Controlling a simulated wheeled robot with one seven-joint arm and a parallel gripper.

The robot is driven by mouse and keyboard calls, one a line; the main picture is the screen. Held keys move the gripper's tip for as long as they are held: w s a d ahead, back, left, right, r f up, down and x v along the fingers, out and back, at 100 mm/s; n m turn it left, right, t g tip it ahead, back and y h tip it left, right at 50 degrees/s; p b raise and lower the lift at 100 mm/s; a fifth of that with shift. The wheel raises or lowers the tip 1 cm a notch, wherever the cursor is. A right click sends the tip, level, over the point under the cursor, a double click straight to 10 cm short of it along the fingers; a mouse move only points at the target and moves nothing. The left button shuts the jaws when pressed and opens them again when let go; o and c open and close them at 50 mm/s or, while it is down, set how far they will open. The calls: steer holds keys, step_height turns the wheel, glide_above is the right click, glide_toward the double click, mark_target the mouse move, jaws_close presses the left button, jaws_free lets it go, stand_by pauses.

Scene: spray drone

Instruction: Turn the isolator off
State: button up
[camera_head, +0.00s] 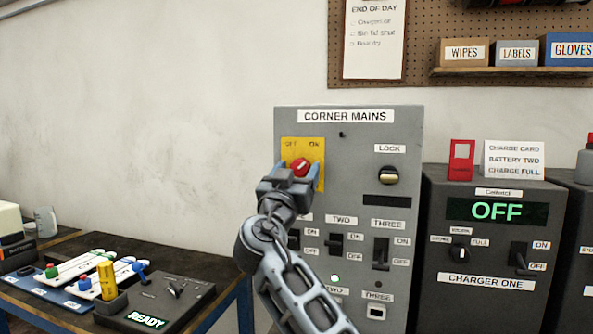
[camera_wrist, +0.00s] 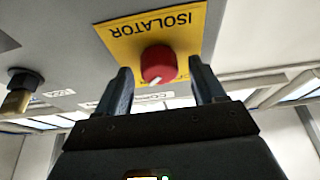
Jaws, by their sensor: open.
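The isolator is a red rotary knob (camera_head: 301,167) on a yellow plate (camera_head: 317,150) marked OFF and ON, at the upper left of the grey CORNER MAINS panel (camera_head: 350,140). In the wrist view the red knob (camera_wrist: 158,65) carries a white pointer line, and its yellow plate (camera_wrist: 190,38) reads ISOLATOR upside down. My gripper (camera_head: 297,172) is in front of the knob. In the wrist view my gripper (camera_wrist: 160,82) is open, with one blue finger on each side of the knob. I see gaps between fingers and knob. The gripper hides the plate's lower part in the head view.
A brass LOCK knob (camera_head: 388,175) sits right of the isolator. Black switches TWO (camera_head: 336,244) and THREE (camera_head: 381,254) are below, partly near my arm. CHARGER ONE (camera_head: 490,260), displaying OFF, stands at right. A bench (camera_head: 190,270) with coloured controls is at lower left.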

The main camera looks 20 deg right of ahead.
steer(key=c, duration=1.1)
steer(key=shift+o, duration=0.2)
